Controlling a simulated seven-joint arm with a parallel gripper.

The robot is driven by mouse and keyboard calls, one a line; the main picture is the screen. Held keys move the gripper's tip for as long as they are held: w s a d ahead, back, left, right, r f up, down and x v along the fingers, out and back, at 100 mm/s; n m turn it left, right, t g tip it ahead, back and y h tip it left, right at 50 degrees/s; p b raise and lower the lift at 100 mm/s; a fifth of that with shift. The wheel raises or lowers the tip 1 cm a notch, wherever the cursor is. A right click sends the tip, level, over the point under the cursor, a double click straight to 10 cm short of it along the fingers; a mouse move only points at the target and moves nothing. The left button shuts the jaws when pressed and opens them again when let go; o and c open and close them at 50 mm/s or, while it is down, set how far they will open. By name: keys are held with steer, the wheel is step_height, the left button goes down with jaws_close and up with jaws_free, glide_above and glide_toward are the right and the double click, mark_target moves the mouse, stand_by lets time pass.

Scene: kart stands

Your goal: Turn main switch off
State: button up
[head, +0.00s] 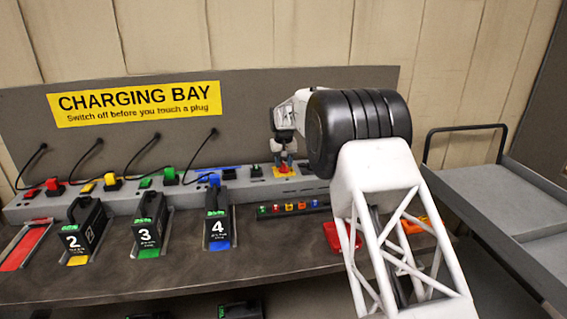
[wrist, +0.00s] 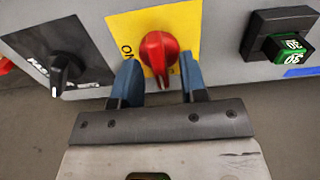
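The main switch is a red rotary knob (wrist: 158,55) on a yellow plate (wrist: 188,20), set in the grey console. In the wrist view its grip runs roughly up and down, and "ON" is printed sideways to its left. I cannot tell which position it is set to. My gripper (wrist: 160,80) is open, with one blue finger on each side of the knob and small gaps visible. In the head view my gripper (head: 284,157) is above the yellow plate (head: 291,173), and hides part of the knob.
A black knob (wrist: 65,72) is left of the switch, and a black unit with a green display (wrist: 290,47) is right. Numbered batteries, including battery 4 (head: 219,222), and plugs with cables stand left in the head view. A grey cart (head: 490,195) is at right.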

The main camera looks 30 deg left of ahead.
mark_target(284, 163)
steer(key=shift+r, duration=0.1)
steer(key=shift+r, duration=3.8)
